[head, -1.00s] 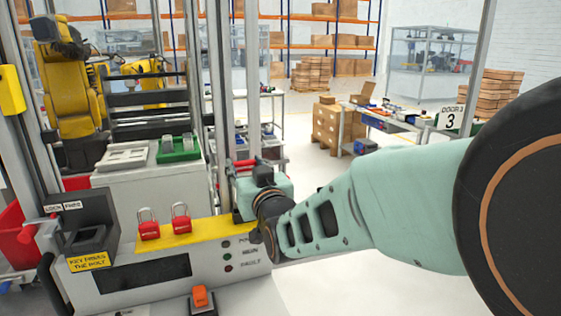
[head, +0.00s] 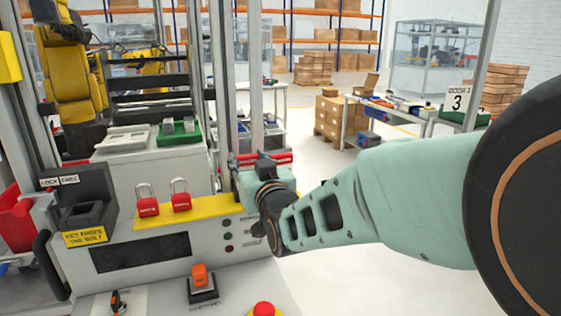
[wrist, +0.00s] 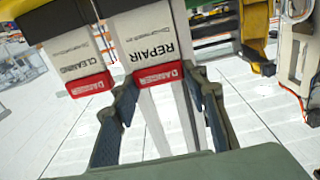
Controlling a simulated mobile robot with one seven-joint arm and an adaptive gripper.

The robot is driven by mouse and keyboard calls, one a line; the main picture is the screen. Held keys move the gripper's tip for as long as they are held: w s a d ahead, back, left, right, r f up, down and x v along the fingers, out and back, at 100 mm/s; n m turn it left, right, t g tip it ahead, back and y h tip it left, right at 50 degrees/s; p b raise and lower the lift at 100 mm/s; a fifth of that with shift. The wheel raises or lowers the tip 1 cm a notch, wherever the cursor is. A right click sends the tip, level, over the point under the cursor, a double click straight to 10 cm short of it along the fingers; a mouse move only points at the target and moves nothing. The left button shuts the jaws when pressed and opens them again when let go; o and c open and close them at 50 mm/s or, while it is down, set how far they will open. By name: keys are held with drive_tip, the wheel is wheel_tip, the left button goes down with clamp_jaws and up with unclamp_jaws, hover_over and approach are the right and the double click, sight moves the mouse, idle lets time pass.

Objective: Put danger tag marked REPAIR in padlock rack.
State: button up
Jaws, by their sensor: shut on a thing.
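The REPAIR danger tag (wrist: 151,45) is white with a red band and shows in the wrist view, its lettering upside down. My gripper (wrist: 160,82) has one finger on each side of it, shut on its edges. A similar CLEARING tag (wrist: 80,60) hangs beside it, outside the fingers. In the head view my gripper (head: 264,168) is at the post right of the yellow ledge, and the tag lettering cannot be read. Two red padlocks (head: 148,206) (head: 181,202) stand on the yellow ledge (head: 205,211), which may be the padlock rack.
A black key box (head: 88,200) stands left of the ledge. An orange switch (head: 199,276) and a red button (head: 264,309) sit on the front panel. Upright grey posts (head: 228,100) rise close to my gripper.

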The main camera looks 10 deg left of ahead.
idle(0.3)
drive_tip(key=o, duration=1.1)
drive_tip(key=shift+f, duration=0.1)
